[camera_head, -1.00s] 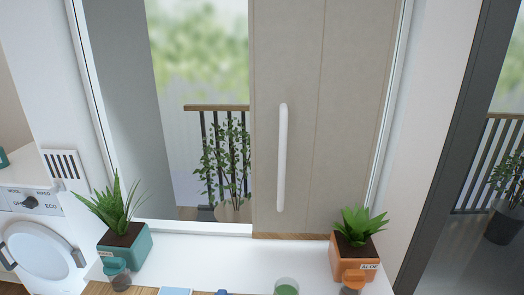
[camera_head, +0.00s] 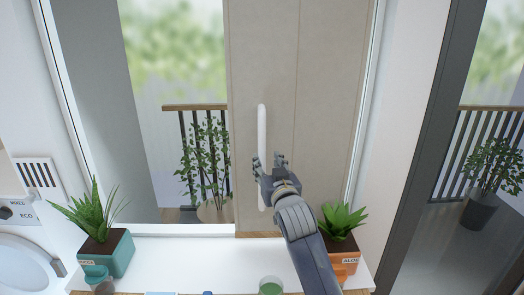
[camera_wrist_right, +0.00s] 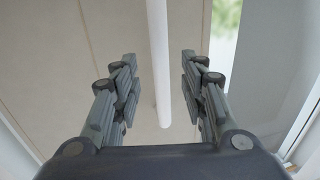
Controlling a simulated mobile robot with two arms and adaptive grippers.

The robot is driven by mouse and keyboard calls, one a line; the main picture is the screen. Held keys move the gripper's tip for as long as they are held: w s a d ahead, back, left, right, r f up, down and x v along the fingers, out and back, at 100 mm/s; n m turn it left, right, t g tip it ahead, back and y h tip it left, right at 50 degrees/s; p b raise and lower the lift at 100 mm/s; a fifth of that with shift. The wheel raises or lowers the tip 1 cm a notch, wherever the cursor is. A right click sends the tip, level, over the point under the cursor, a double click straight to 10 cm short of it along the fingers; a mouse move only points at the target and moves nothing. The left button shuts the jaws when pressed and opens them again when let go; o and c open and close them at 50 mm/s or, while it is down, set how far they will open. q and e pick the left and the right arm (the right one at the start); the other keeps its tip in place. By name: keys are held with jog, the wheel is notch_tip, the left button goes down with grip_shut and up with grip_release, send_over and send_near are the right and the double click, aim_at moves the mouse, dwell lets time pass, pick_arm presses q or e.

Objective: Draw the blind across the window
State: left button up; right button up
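The blind is a beige panel (camera_head: 320,85) covering the right part of the window; the left part is uncovered. A white vertical bar handle (camera_head: 262,130) is on the panel near its left edge. My right gripper (camera_head: 268,163) is open at the lower half of the handle. In the right wrist view the handle (camera_wrist_right: 158,40) runs between the two spread fingers, with a gap on both sides. Its lower end also shows there. Whether the fingertips reach past the bar in depth, I cannot tell. My left gripper is not in view.
On the white sill stand a teal pot (camera_head: 118,254) with a spiky plant at left and an orange pot (camera_head: 345,250) with an aloe at right, close beside my right forearm. A green-filled glass (camera_head: 271,286) is at the front. A dark door frame (camera_head: 425,150) stands at right.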

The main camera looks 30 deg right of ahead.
aim_at(263, 154)
jog(key=p+x, duration=0.1)
jog(key=x, duration=0.4)
jog(key=shift+w+d+r+p, duration=0.1)
jog(key=shift+w+p, duration=0.05)
jog(key=shift+p, duration=0.2)
jog(key=shift+p+x, duration=0.3)
jog(key=shift+x, duration=0.7)
grip_shut()
